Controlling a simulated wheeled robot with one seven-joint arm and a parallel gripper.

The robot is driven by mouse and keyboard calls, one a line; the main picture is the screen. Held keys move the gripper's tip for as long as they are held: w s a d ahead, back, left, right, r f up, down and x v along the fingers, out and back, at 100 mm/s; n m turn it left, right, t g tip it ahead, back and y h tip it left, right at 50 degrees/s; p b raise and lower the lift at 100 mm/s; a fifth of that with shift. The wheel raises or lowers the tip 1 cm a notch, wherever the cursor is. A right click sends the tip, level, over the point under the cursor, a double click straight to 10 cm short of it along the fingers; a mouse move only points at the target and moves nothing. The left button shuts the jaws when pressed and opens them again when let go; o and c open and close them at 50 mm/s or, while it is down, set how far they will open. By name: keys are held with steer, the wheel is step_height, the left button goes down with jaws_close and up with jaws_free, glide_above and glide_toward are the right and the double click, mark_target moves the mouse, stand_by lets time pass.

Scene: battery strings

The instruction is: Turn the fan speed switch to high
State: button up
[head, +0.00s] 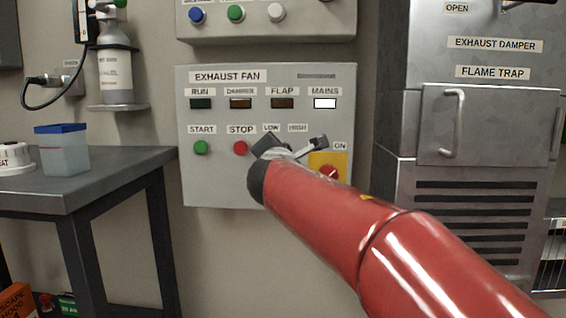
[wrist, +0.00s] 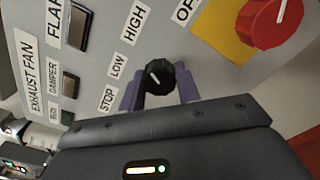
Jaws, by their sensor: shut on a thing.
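The fan speed switch is a black round knob (wrist: 166,78) with a white pointer mark, in the middle of the wrist view. The mark slants up-left in that view; I cannot tell exactly which label it lines up with. The LOW label (wrist: 118,66) and HIGH label (wrist: 133,25) lie to its left and upper left. My gripper (wrist: 160,92) has its purple fingers on either side of the knob and is shut on it. In the head view, my gripper (head: 289,149) is against the exhaust fan panel (head: 220,180), and it mostly hides the knob.
A red rotary switch (wrist: 270,22) on a yellow plate is close to the right of the knob. The red STOP button (head: 240,148) and green START button (head: 201,147) are to the left. A steel cabinet (head: 395,150) stands right, a table (head: 120,165) left.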

steer(key=shift+m, duration=0.4)
steer(key=o, duration=1)
steer(key=shift+c, duration=0.2)
steer(key=s+b, duration=0.1)
steer(key=s, duration=0.6)
steer(key=shift+s+a, duration=0.15)
steer(key=shift+s, duration=0.25)
